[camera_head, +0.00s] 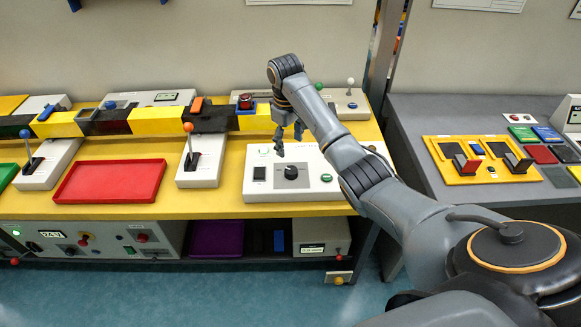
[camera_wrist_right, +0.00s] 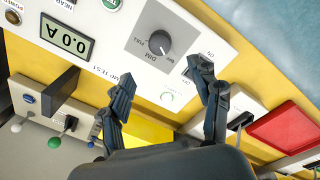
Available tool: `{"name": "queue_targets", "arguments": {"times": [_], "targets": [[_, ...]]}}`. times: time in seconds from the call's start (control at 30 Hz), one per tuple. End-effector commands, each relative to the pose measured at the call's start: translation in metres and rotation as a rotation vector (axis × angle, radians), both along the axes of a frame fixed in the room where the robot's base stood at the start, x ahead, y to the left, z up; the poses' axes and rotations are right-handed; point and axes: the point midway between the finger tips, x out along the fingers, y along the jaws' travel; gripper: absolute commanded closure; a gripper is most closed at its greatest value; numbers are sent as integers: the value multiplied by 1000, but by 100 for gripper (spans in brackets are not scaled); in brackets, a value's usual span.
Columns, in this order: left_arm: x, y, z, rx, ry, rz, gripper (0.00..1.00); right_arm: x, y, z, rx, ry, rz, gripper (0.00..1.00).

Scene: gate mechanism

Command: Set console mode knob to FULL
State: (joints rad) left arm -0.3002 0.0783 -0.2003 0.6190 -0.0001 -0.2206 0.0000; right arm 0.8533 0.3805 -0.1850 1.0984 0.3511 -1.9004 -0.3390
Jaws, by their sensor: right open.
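The console (camera_head: 318,181) is a white box on the yellow table, with a round black mode knob (camera_head: 291,172) on a grey plate. In the right wrist view the knob (camera_wrist_right: 159,42) shows with the words DIM and FULL beside it; I cannot tell for sure which mark its pointer faces. My right gripper (camera_head: 288,140) is above the back part of the console, behind the knob and apart from it. In the wrist view its two fingers (camera_wrist_right: 162,85) are spread, with nothing between them. My left gripper is not in view.
A black switch (camera_head: 259,173) is left of the knob on the console. A white lever box (camera_head: 200,170) with an orange-tipped lever and a red tray (camera_head: 110,181) stand further left. A yellow-black beam (camera_head: 162,119) runs behind. A grey table (camera_head: 410,120) is at right.

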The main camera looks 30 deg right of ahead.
Motion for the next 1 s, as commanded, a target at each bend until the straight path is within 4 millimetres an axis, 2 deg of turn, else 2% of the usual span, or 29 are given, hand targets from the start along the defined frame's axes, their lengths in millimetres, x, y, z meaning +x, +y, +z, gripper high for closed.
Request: {"name": "queue_targets", "arguments": {"times": [0.3,0.5,0.7,0.97,1.0], "targets": [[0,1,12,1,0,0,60,0,-3,-68,1,4,1,37],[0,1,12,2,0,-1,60,1,-5,-100,-1,2,1,37],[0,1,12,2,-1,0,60,2,-6,-113,-1,-1,2,37],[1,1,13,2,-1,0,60,2,-6,-115,-2,-1,2,37],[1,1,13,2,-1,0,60,2,-6,-115,-2,-1,2,41]]}}
